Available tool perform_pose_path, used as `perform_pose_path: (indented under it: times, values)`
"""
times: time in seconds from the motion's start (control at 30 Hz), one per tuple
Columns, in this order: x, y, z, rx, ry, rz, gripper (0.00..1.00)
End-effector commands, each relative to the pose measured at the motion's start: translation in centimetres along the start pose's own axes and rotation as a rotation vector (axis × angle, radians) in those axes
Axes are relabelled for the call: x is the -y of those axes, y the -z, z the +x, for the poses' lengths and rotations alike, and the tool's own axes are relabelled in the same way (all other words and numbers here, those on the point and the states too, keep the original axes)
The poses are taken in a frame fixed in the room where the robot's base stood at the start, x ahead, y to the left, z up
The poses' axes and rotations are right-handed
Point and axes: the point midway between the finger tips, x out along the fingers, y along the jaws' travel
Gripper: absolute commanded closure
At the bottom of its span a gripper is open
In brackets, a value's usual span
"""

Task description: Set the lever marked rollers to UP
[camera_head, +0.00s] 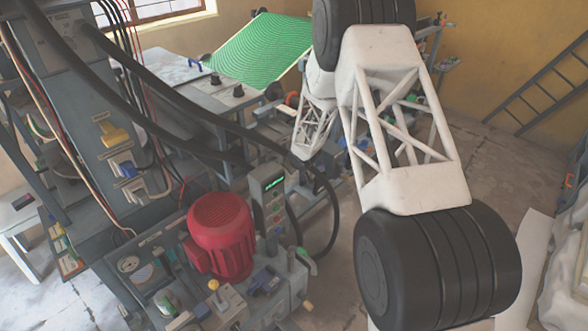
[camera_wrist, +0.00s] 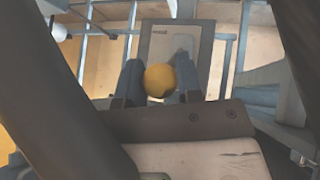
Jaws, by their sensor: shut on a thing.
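In the wrist view my gripper (camera_wrist: 158,88) has its two dark fingers on either side of a round yellow knob (camera_wrist: 160,79) and is shut on it. The knob looks like the end of a lever; its shaft is hidden from this angle. Behind it is a grey plate (camera_wrist: 160,42) with a small dark mark at its upper left, too small to read. I cannot read the word rollers or the lever's UP end in either view. In the head view the gripper cannot be made out beyond my arm.
In the head view a red motor (camera_head: 220,236) stands on the machine at the lower left, near a control box (camera_head: 268,188) with a green display. Cables loop beside it. A sloped green board (camera_head: 262,48) is at the back. Bare floor shows at the right.

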Motion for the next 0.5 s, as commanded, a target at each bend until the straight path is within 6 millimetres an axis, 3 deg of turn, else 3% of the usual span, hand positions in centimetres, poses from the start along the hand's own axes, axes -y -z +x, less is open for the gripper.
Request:
perform_pose_path:
  times: [0.5]
  values:
    - [-0.19, 0.82, -0.27, -0.006, -0.002, 0.000, 1.00]
